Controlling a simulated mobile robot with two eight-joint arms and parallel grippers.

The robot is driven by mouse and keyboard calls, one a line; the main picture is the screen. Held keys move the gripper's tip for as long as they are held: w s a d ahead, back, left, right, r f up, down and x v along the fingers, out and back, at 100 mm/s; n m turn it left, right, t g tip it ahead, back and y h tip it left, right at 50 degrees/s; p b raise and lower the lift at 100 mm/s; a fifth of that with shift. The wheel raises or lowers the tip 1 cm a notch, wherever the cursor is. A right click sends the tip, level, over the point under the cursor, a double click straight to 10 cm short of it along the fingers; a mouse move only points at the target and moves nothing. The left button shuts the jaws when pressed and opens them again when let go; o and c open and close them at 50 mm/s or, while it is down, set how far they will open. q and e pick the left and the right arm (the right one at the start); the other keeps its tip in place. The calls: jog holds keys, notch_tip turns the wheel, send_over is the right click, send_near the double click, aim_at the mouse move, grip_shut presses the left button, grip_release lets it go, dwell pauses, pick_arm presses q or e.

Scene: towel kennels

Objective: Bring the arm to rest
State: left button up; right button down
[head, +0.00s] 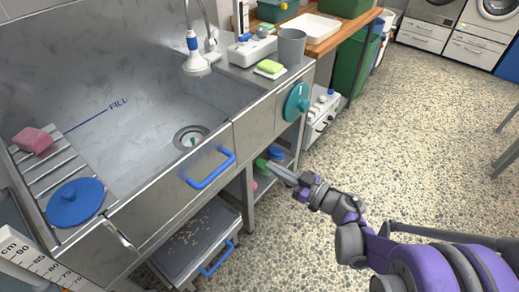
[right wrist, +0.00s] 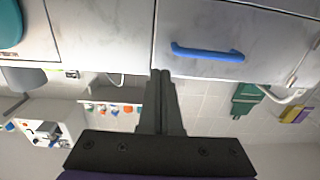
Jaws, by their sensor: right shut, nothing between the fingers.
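My right gripper (head: 282,174) reaches in from the lower right in the head view. Its fingers are together and empty, in front of the steel sink unit (head: 248,128), to the right of the blue front handle (head: 211,168). In the right wrist view the shut fingers (right wrist: 162,88) point at the lower part of the pale front panel (right wrist: 230,27), and the blue handle (right wrist: 207,52) is to their right. I cannot tell whether the tips touch the panel. My left gripper is not in view.
A teal round knob (head: 297,102) sticks out of the sink front. A tray with a blue handle (head: 217,258) sits low under the sink. Shelf items, including a green one (head: 261,165), are close to the gripper. The speckled floor (head: 400,150) on the right is mostly clear.

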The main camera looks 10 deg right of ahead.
jog(key=d+r+m+t+h, duration=0.4)
jog(key=d+r+m+h, duration=0.2)
jog(key=h, duration=0.3)
jog(key=s+d+f+m+g+h, duration=0.3)
jog(key=h, duration=0.2)
jog(key=s+a+f+g+y, duration=0.1)
jog(key=s+a+f+g, duration=0.25)
jog(key=s, duration=0.35)
jog(key=s+a+f+n+g+y, duration=0.1)
jog(key=s+a+f+g, duration=0.1)
jog(key=s+f+g, duration=0.45)
jog(key=s+a+f+g+y, duration=0.1)
jog(key=s+a+f, duration=0.15)
jog(key=s, duration=0.65)
pick_arm(q)
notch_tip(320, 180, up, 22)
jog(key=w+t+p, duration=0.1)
jog(key=p, duration=1.8)
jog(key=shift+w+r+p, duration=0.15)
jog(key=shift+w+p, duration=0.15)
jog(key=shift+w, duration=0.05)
pick_arm(e)
notch_tip(320, 180, up, 22)
jog(key=w+t, duration=0.1)
jog(key=w, duration=0.1)
jog(key=shift+w+d, duration=0.15)
jog(key=shift+d, duration=0.1)
